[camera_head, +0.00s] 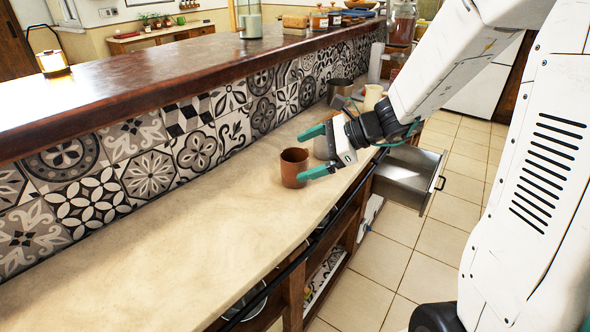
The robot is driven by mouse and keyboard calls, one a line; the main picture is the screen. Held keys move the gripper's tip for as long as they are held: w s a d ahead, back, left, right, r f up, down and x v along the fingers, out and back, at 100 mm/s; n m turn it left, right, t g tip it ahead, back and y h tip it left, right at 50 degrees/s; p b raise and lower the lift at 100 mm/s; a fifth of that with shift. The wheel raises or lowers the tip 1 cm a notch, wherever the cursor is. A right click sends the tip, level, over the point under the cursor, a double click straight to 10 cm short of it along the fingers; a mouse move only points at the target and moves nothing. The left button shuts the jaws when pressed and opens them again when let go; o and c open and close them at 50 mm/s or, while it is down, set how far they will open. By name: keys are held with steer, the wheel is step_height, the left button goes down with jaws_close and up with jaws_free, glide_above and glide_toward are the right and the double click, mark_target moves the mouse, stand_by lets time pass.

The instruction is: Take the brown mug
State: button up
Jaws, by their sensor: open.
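The brown mug (294,169) stands upright on the pale lower counter (190,235), near its middle. My gripper (314,153) is at the mug's right side, with its two teal fingers spread apart and pointing left toward it. The nearer fingertip overlaps the mug's right edge in the picture. The farther fingertip shows above and behind the mug. I cannot tell whether a finger touches it. No handle of the mug is visible.
A raised dark wooden ledge (130,82) and a patterned tile wall (148,172) run behind the counter. A cream mug (373,97) stands beyond my gripper. An open drawer (408,170) juts out at the right. The near-left counter is clear.

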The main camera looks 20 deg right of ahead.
mark_target(295, 156)
steer(key=w+d+f+m+t, duration=0.3)
steer(key=w+d+f+m, duration=0.1)
steer(key=w+d+m, duration=0.15)
steer(key=shift+m+h, duration=0.35)
steer(key=shift+h, duration=0.15)
steer(key=x, duration=0.8)
steer(key=shift+w+d+f, duration=0.2)
steer(key=shift+w+f, duration=0.05)
steer(key=shift+w, duration=0.15)
steer(key=c, duration=1.3)
